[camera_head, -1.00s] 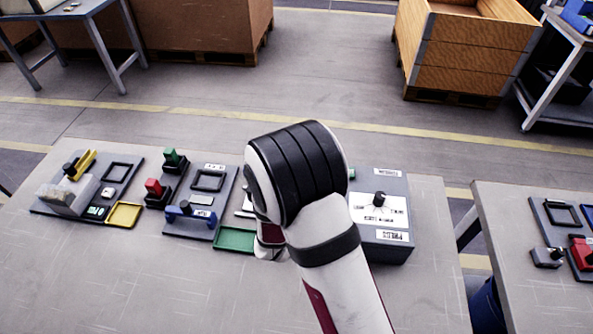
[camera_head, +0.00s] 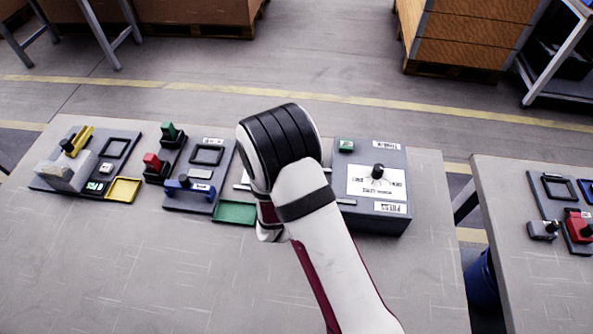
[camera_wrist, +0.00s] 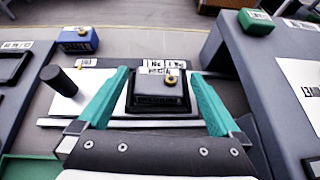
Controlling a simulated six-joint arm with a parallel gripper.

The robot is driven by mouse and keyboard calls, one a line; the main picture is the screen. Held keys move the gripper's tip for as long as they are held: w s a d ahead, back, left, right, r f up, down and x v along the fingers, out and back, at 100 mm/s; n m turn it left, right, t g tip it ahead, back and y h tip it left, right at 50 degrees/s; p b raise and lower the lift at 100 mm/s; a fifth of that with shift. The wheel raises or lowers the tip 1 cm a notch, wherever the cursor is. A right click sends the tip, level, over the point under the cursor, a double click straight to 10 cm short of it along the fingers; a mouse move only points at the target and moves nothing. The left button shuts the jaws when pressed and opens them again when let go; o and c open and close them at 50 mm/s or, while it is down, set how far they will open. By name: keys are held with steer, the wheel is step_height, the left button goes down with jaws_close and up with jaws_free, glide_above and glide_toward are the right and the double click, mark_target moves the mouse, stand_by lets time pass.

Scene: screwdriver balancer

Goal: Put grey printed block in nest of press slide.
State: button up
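The grey printed block (camera_wrist: 158,80), with a brass knob on top and a dark printed front, shows in the wrist view. It appears to sit in the black square nest (camera_wrist: 158,110) on the white plate of the press slide (camera_wrist: 103,108); how deep it sits I cannot tell. My gripper (camera_wrist: 159,73) has its two teal fingers spread on the left and right of the block, with visible gaps to it. The slide's black handle (camera_wrist: 62,81) stands to the left. In the head view my arm hides the gripper, block and nest; only edges of the slide show.
The grey press housing (camera_head: 395,222) with a black knob (camera_head: 377,171) and green piece (camera_head: 346,146) stands right of the slide. An empty green tray (camera_head: 235,212) lies at left front. Fixtures with blue (camera_head: 190,187), red and yellow parts stand further left. The front table is clear.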

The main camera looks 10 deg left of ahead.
steer(key=shift+s+r, duration=0.1)
steer(key=v, duration=1.5)
steer(key=shift+s, duration=0.25)
steer(key=shift+r, duration=0.1)
stand_by(1.5)
